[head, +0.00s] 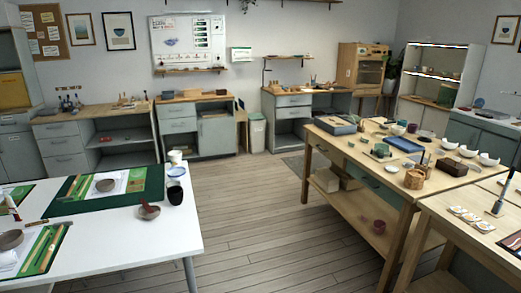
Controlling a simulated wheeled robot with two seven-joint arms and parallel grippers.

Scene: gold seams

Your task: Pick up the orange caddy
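I cannot pick out an orange caddy with certainty. Neither of my grippers is in the head view.
A white table (110,245) with green mats fills the lower left. The wooden worktable (345,146) stands at the right, with another table (455,227) in front of it. Open plank floor (250,215) lies between them. Grey cabinets line the back wall.

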